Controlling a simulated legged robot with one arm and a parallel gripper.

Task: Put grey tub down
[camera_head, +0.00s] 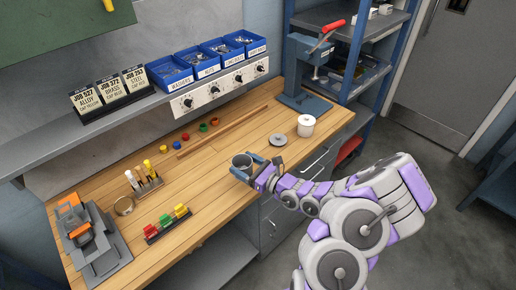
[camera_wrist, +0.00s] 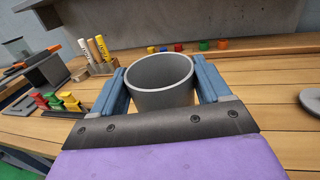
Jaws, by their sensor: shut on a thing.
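The grey tub (camera_wrist: 160,97) is an open, empty-looking round cup, upright between the two blue fingers of my gripper (camera_wrist: 163,92) in the wrist view. The fingers press on its left and right sides. In the head view the grey tub (camera_head: 242,162) is near the front edge of the wooden bench, with my gripper (camera_head: 249,166) shut around it. I cannot tell whether the tub's base touches the bench top or is just above it.
A grey lid-like disc (camera_head: 278,140) and a white tub (camera_head: 306,125) stand to the right. Coloured caps (camera_head: 186,136) and a wooden rod (camera_head: 222,131) lie behind. Left are a marker rack (camera_head: 146,183), a ring (camera_head: 124,206) and a block rack (camera_head: 167,224). Bench (camera_head: 211,180) is clear between.

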